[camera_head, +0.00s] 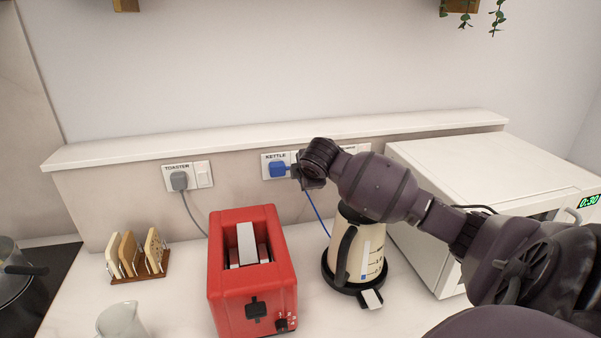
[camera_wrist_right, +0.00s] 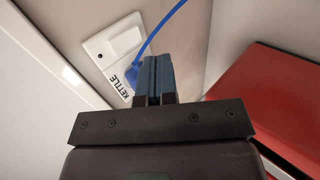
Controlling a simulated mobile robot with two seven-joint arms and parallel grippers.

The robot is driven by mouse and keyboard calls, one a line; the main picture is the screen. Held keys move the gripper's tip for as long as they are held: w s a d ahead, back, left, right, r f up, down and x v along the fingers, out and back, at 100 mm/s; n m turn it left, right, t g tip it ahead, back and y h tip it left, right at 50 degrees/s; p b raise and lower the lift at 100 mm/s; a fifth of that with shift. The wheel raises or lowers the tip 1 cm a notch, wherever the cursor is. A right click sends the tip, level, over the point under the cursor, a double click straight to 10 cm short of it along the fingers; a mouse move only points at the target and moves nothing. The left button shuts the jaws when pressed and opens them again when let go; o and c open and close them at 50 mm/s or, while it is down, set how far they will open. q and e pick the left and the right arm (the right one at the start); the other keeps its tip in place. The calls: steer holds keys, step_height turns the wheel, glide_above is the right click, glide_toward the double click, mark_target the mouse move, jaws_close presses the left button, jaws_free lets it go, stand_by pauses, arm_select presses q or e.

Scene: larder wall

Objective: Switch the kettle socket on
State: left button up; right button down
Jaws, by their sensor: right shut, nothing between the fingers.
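The socket plate labelled KETTLE (camera_head: 266,164) is on the low back wall, with a blue plug (camera_head: 277,169) in it. In the head view, my right gripper (camera_head: 296,172) is beside the plug and hides the plate's right part, where the switch would be. In the right wrist view, the white plate (camera_wrist_right: 97,47), its switch (camera_wrist_right: 125,36) and the blue plug (camera_wrist_right: 130,73) show just beyond the fingers (camera_wrist_right: 155,62). The fingers are shut with nothing between them. I cannot tell whether they touch the plate, nor the switch's position. My left gripper is not in view.
The cream kettle (camera_head: 345,252) stands under my right forearm, with the blue cord running down towards it. A red toaster (camera_head: 250,290) is left of it, a white microwave (camera_head: 480,170) right. The toaster socket (camera_head: 177,179) is further left. A toast rack (camera_head: 140,275) stands on the counter.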

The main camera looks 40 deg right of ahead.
steer(key=shift+w+d+f, duration=0.35)
steer(key=shift+w+d, duration=0.1)
steer(key=shift+w, duration=0.35)
steer(key=shift+w+d+f, duration=0.3)
steer(key=shift+w+d, duration=0.15)
steer(key=shift+w, duration=0.35)
steer(key=shift+w+d+f, duration=0.35)
steer(key=shift+w+d, duration=0.1)
steer(key=shift+w, duration=0.35)
steer(key=shift+w, duration=0.1)
steer(key=shift+r, duration=0.1)
steer(key=shift+r, duration=0.7)
